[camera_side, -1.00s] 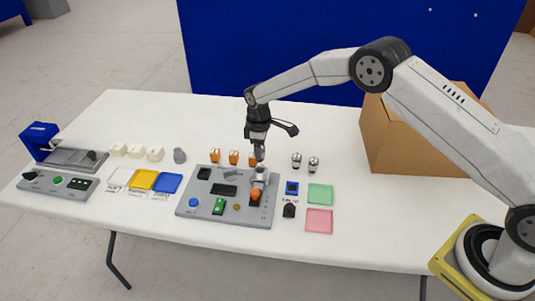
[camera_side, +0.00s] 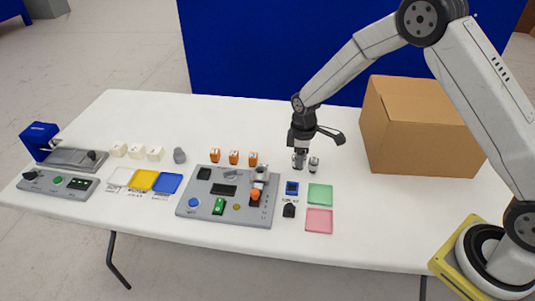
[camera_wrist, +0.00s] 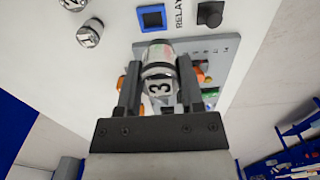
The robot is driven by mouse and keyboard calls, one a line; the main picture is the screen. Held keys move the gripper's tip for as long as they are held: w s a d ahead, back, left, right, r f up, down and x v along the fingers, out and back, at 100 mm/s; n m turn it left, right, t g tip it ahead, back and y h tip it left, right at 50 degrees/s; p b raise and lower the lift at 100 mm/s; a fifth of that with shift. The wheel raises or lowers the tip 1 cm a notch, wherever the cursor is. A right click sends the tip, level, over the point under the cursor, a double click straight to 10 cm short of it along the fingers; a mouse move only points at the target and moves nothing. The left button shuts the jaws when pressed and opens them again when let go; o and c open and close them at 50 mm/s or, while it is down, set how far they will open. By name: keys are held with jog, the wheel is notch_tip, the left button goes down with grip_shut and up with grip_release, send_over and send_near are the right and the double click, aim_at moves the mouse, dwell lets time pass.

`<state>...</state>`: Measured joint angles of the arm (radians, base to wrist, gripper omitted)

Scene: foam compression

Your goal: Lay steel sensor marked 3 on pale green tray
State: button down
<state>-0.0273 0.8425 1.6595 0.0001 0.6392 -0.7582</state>
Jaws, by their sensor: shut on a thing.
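My gripper (camera_wrist: 158,66) is shut on the steel sensor marked 3 (camera_wrist: 158,86), a silver cylinder with a black 3 facing the wrist camera. In the side view my gripper (camera_side: 299,156) is above the white table by the two standing steel sensors, partly hiding the left one. The right one (camera_side: 314,164) shows clearly. In the wrist view these two sensors (camera_wrist: 90,33) are apart from the held one, at the upper left. The pale green tray (camera_side: 320,194) lies empty on the table, in front of my gripper and to its right.
A pink tray (camera_side: 319,220) lies in front of the green one. The grey panel (camera_side: 205,208) is further left. A cardboard box (camera_side: 410,130) stands at the back right.

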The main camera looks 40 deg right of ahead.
jog(key=s+d, duration=0.2)
jog(key=s, duration=0.7)
jog(key=s+d+r, duration=0.1)
jog(key=s+d, duration=0.1)
jog(key=s, duration=0.8)
jog(key=shift+d+r, duration=0.25)
jog(key=shift+r, duration=0.05)
jog(key=shift+w, duration=0.15)
jog(key=w+f, duration=0.3)
jog(key=w, duration=0.1)
jog(key=w+f, duration=0.2)
jog(key=w, duration=0.2)
jog(key=w+d+f, duration=0.1)
jog(key=w+f, duration=0.2)
jog(key=w, duration=0.1)
jog(key=shift+w+f, duration=0.65)
jog(key=shift+w, duration=0.05)
jog(key=shift+f, duration=0.1)
jog(key=shift+w+f, duration=0.25)
jog(key=shift+f, duration=1.5)
jog(key=shift+f, duration=0.15)
